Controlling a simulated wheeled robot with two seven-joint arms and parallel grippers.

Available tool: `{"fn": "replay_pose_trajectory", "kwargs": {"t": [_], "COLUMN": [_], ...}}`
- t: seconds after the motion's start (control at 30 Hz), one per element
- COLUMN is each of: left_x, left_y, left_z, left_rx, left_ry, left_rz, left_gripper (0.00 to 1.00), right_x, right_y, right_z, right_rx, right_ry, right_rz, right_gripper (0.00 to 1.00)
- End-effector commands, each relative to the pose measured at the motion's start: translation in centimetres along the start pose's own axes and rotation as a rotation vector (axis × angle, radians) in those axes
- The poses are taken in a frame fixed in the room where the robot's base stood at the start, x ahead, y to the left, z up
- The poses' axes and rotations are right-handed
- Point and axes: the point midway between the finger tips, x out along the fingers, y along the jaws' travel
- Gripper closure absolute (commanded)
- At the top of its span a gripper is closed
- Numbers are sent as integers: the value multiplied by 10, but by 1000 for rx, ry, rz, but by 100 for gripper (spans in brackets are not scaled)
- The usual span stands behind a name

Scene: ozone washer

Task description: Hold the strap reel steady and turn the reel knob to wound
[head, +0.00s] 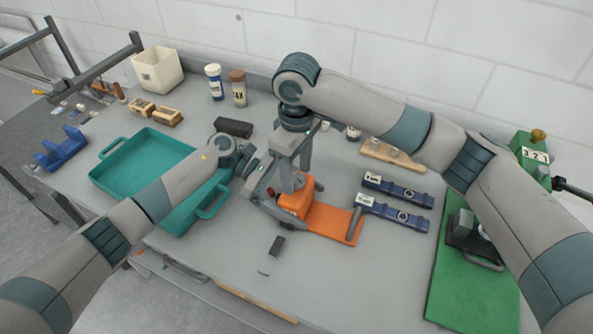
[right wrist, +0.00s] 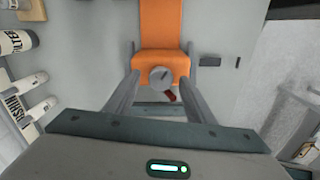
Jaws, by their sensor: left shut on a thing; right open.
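The strap reel (head: 296,203) is an orange block on the grey table, with a flat orange strap (head: 333,222) running right from it. In the right wrist view the reel (right wrist: 160,57) carries a round grey reel knob (right wrist: 160,77) with a pale pointer line across its face. My left gripper (head: 271,199) is shut on the reel's left side; its exact contact is partly hidden. My right gripper (head: 297,176) points down over the reel. It is open, with its fingers on either side of the knob; I cannot tell whether they touch it. The head view hides the knob.
A teal tray (head: 103,181) lies left, a black block (head: 233,127) behind. Two blue strips (head: 397,190) lie right of the reel, beside a green mat (head: 447,290). A small dark block (head: 277,246) sits in front. Bottles (head: 238,88) stand behind. The front-middle table is mostly clear.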

Motion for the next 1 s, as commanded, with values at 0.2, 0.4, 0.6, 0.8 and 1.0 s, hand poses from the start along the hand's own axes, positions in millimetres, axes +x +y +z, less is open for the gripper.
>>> {"fn": "replay_pose_trajectory", "kwargs": {"t": [0.2,0.4,0.6,0.8,1.0], "left_x": [-1,-1,-1,-1,-1], "left_y": [0,1,1,1,1], "left_z": [0,0,0,0,0], "left_rx": [-1,-1,-1,-1,0], "left_ry": [0,0,0,0,0], "left_rz": [2,2,2,2,2], "left_gripper": [51,51,51,51,51], "right_x": [-19,-51,-87,-111,-118], "right_y": [0,0,0,1,0], "right_z": [0,-1,-1,0,0], "right_rx": [-1,-3,0,0,1], "right_ry": [1,3,3,2,1], "right_rz": [1,2,3,2,1], "right_gripper": [50,50,50,50,50]}}
